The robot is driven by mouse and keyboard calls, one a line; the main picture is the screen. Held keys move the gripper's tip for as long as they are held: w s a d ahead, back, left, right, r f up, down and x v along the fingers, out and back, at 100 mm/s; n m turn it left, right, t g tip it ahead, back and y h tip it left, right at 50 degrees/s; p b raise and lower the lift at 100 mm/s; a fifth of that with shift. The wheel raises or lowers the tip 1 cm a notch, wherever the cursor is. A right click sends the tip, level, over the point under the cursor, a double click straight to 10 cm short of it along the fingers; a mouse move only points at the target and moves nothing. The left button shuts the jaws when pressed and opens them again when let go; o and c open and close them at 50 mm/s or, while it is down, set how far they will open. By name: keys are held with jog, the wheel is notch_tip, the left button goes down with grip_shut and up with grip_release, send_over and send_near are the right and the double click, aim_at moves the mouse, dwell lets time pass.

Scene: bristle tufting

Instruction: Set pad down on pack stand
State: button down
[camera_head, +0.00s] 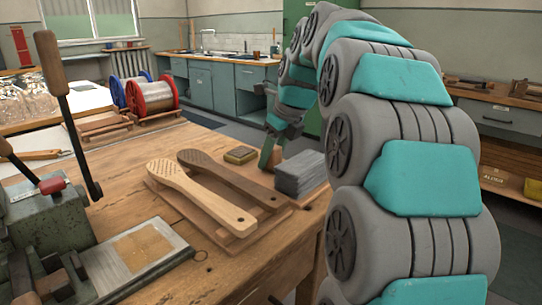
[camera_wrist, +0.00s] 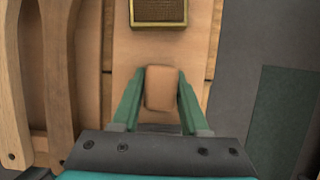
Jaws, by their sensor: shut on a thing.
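The pad appears to be a small tan block (camera_wrist: 162,88) between the green fingers of my gripper (camera_wrist: 157,92) in the wrist view. My gripper is shut on it, with one finger along each side. In the head view my gripper (camera_head: 270,152) is over the far right part of the workbench, and the block (camera_head: 276,156) shows beside the finger. A light wooden board (camera_wrist: 201,62), which may be the pack stand, lies below the gripper in the wrist view. I cannot tell whether the block touches it.
A brass-coloured framed block (camera_head: 240,155) sits ahead of the gripper, also in the wrist view (camera_wrist: 158,10). A grey stack (camera_head: 300,172) stands close at right. A pale brush body (camera_head: 196,195) and a dark one (camera_head: 228,176) lie left. A lever machine (camera_head: 50,215) occupies the near left.

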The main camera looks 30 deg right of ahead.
jog(key=shift+c, duration=2.1)
grip_release()
jog(key=shift+f, duration=0.15)
jog(key=v, duration=1.2)
